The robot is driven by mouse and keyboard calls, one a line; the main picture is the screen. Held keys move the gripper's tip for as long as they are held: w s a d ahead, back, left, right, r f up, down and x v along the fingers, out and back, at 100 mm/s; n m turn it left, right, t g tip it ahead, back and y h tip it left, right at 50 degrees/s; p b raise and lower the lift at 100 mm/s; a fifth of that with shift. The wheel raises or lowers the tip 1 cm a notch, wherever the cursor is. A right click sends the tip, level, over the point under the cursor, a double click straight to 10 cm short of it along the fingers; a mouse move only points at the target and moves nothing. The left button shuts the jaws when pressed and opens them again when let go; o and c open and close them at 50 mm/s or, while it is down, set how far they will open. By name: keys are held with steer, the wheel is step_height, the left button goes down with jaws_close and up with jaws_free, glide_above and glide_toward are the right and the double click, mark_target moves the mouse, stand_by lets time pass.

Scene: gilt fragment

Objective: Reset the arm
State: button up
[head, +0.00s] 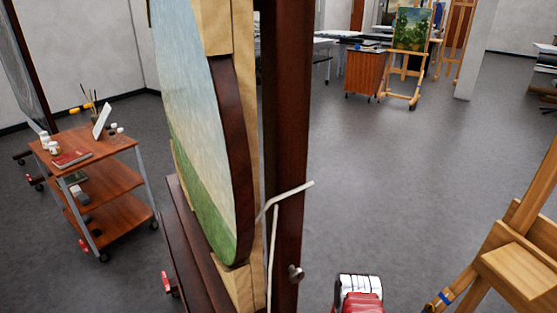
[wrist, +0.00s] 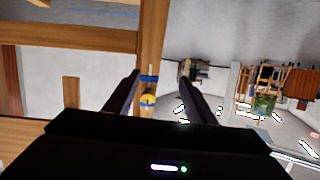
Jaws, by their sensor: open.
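My gripper (wrist: 160,80) shows in the wrist view as two dark fingers set apart, with nothing held between them. Behind the gap stands a wooden post with a blue band (wrist: 149,78) and a yellow piece below it. I cannot tell how far the post is from the fingertips. In the head view the gripper itself is not seen.
In the head view a large easel with a rounded painting (head: 200,130) stands close ahead. A wooden easel (head: 520,262) is near at the right. A wooden trolley (head: 115,212) stands left. The grey floor (head: 400,170) between the easels is clear.

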steer(key=a+f+n+y, duration=0.2)
steer(key=a+f+y, duration=0.3)
steer(key=f, duration=0.1)
steer(key=w+a+r+n+y, duration=0.2)
steer(key=w+a+y, duration=0.15)
steer(key=a, duration=0.35)
steer(key=a+r+n+g+y, duration=0.1)
steer(key=a+r+n+y, duration=0.15)
steer(key=a+r, duration=0.65)
steer(key=a+r+n+g+y, duration=0.15)
steer(key=a+r+y, duration=0.25)
steer(key=r, duration=0.9)
steer(key=s+a+r+n+t, duration=0.1)
steer(key=s+r+n, duration=0.1)
steer(key=s+r, duration=0.7)
steer(key=s+a+r+n+t, duration=0.1)
steer(key=s+r, duration=0.8)
steer(key=r, duration=1.2)
steer(key=s+a+r+n+t, duration=0.1)
steer(key=s+a+r+n, duration=0.2)
steer(key=s+r, duration=0.5)
step_height(320, 180, up, 7)
steer(key=shift+s+f+n+t+h, duration=0.1)
steer(key=shift+s+n+t+h, duration=0.2)
steer(key=shift+s+n+t, duration=0.15)
steer(key=shift+c, duration=0.6)
